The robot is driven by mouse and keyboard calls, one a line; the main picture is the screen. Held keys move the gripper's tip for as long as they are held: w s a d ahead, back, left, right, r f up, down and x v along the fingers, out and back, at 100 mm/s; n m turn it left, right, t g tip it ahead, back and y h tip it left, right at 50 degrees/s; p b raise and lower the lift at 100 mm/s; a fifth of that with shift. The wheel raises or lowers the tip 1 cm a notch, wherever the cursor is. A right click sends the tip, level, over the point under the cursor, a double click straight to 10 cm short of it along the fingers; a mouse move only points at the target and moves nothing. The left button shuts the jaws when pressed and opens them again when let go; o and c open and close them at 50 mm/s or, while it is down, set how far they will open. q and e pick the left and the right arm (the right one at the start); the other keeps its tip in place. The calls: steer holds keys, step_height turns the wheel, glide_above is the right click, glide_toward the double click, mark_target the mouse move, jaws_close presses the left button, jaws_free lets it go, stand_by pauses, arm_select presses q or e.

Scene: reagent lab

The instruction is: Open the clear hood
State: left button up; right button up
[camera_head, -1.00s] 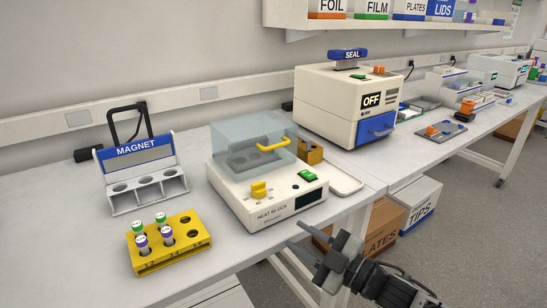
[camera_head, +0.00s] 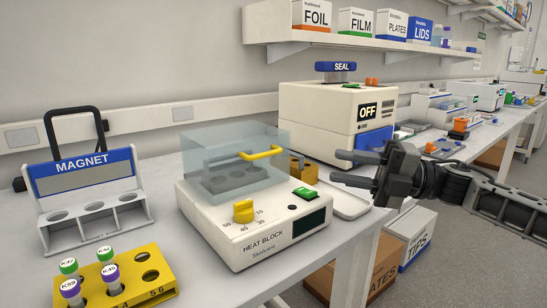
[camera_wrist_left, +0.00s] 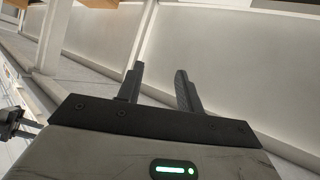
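The clear hood (camera_head: 235,155) is a pale blue see-through box, down over the wells of the white heat block (camera_head: 262,232). Its yellow handle (camera_head: 262,153) runs along the hood's front right side. My right gripper (camera_head: 342,167) is right of the hood and apart from it, in front of the sealer. Its two fingers point left and stand apart, with nothing between them. My left gripper (camera_wrist_left: 160,88) shows only in the left wrist view. Its fingers are apart and empty, before a plain pale surface.
A yellow tube rack (camera_head: 135,278) and a magnet rack (camera_head: 92,198) stand to the left. The sealer (camera_head: 322,120) stands behind, showing OFF. A white tray (camera_head: 350,203) lies right of the heat block. Boxes sit on the shelf (camera_head: 290,28) above.

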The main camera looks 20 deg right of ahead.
mark_target(269, 155)
steer(key=p+x, duration=0.1)
steer(key=x, duration=1.2)
steer(key=shift+p, duration=0.4)
jaws_close()
